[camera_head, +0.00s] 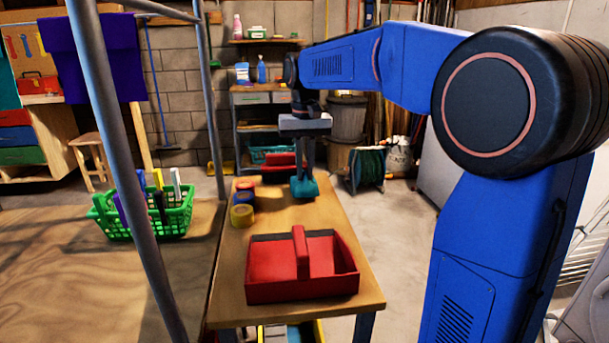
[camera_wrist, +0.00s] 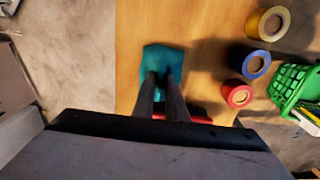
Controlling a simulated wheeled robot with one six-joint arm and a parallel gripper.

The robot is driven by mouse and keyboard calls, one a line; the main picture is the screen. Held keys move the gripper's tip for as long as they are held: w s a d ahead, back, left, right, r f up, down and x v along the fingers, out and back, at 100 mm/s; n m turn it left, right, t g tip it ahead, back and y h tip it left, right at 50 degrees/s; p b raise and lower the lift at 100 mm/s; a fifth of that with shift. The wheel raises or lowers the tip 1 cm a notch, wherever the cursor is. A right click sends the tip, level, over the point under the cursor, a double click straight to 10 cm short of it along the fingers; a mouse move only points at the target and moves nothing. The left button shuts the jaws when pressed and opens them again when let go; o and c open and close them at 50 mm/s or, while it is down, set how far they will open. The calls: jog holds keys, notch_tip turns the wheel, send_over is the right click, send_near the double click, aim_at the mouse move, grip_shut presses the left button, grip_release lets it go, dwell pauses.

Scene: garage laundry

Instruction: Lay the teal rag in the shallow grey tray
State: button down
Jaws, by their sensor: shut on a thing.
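The teal rag (camera_head: 304,188) is at the far part of the narrow wooden table, near its right edge. It also shows in the wrist view (camera_wrist: 163,58) as a bunched cloth at the fingertips. My gripper (camera_head: 304,178) points down and is shut on the rag; its two dark fingers (camera_wrist: 161,80) cover the near part of the cloth. I cannot tell whether the rag rests on the tabletop or hangs just above it. I cannot make out a shallow grey tray in either view.
A red caddy with a handle (camera_head: 302,270) stands at the table's near end. Tape rolls, yellow (camera_head: 242,215), blue (camera_head: 244,197) and red (camera_head: 246,185), line the left edge. A green basket (camera_head: 178,220) is left. Bare wood (camera_head: 325,215) lies between rag and caddy.

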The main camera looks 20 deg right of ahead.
jog(key=shift+f, duration=0.8)
jog(key=shift+f, duration=0.1)
jog(key=c, duration=1.8)
grip_release()
jog(key=shift+o, duration=0.2)
